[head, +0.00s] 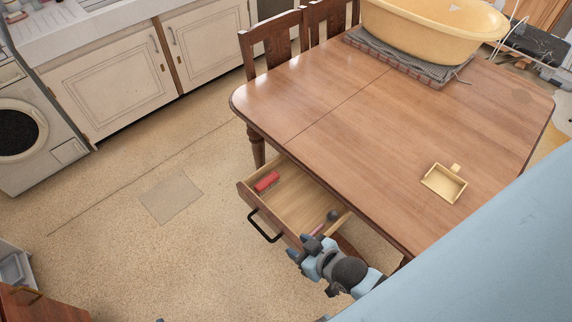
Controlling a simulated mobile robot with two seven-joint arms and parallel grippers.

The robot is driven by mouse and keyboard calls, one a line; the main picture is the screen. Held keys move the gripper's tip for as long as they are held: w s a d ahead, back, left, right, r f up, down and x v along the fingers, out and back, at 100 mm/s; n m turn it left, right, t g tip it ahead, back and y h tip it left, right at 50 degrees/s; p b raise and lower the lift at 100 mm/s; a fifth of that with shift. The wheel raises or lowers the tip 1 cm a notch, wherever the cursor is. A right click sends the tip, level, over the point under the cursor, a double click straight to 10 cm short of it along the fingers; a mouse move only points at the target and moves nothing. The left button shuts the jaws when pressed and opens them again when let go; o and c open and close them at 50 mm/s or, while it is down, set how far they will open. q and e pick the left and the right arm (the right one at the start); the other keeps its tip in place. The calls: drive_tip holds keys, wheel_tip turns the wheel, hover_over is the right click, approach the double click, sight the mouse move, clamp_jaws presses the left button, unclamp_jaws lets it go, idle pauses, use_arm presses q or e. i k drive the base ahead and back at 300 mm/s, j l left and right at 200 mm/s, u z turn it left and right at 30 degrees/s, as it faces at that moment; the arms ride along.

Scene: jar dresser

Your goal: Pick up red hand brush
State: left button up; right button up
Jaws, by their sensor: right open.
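A small red object (266,181), which looks like the red hand brush, lies in the far left part of the open wooden drawer (292,190). The drawer is pulled out from under the table. My right gripper (310,246) is over the near right end of the drawer, open, and apart from the red object. A dark round-ended item (332,215) with a pinkish handle-like part lies in the drawer beside the gripper; the gripper partly hides it.
The brown table (330,115) carries a yellow tub (435,28) on a grey mat (375,48) and a small yellow dustpan-like tray (443,183). A black handle (264,228) sticks out from the drawer front. Chairs (275,45) stand behind. The floor at left is clear.

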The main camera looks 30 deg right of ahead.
sight(260, 188)
drive_tip(key=i+j+z, duration=0.2)
drive_tip(key=z, duration=0.15)
drive_tip(key=i+j+z, duration=0.45)
drive_tip(key=z, duration=0.2)
drive_tip(key=i+j+z, duration=0.15)
drive_tip(key=j, duration=0.15)
drive_tip(key=i+j+z, duration=0.15)
drive_tip(key=j, duration=0.15)
drive_tip(key=j+z, duration=0.15)
drive_tip(key=j, duration=0.15)
